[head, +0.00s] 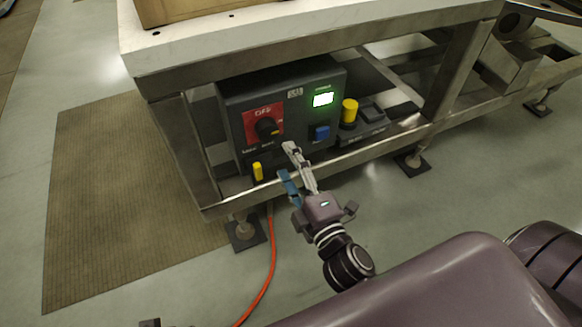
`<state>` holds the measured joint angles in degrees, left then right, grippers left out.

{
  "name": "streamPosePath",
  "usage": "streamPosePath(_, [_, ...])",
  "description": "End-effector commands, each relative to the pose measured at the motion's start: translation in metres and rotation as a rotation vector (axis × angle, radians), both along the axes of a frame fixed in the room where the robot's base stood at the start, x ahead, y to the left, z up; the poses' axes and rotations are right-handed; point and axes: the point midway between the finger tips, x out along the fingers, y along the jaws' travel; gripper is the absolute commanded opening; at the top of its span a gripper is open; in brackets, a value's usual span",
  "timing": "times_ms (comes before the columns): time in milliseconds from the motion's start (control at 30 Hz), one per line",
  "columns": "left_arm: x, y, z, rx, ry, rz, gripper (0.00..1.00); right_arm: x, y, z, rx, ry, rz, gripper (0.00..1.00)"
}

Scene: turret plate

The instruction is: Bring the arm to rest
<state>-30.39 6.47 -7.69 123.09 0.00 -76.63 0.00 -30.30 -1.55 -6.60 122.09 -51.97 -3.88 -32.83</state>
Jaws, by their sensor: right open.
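My right gripper (288,160) reaches up from below to the front of a dark control box. Its fingers are apart with nothing between them. The control box (236,100) sits on the low shelf of a metal workbench. Its black rotary knob (267,127) is on a red plate (254,110) marked OFF, just above and left of the fingertips. I cannot tell whether a finger touches the box. My left gripper does not show.
A yellow cylinder (349,111) stands right of the box, and a small yellow piece (258,171) is at its lower left. The bench's lower rail (340,162) runs below the box. An orange cable (268,270) crosses the floor. A brown mat (100,190) lies left.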

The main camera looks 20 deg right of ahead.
Motion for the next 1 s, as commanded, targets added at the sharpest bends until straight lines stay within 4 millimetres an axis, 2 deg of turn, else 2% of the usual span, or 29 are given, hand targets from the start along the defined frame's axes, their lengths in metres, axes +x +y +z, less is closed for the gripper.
streamPosePath(200, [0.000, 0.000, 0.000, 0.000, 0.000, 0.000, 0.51, -0.012, -0.001, 0.000, -0.001, 0.000, -0.002, 0.59])
streamPosePath(767, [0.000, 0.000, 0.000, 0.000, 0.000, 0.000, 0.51, -0.012, -0.003, -0.002, 0.009, 0.006, -0.006, 0.59])
streamPosePath(867, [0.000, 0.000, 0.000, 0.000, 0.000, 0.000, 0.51, -0.012, -0.013, -0.013, 0.075, 0.053, -0.047, 0.59])
streamPosePath(967, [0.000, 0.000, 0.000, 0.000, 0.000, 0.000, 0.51, -0.015, -0.034, -0.043, 0.221, 0.163, -0.138, 0.59])
streamPosePath(1000, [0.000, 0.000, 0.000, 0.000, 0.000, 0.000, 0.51, -0.019, -0.043, -0.060, 0.299, 0.224, -0.186, 0.59])
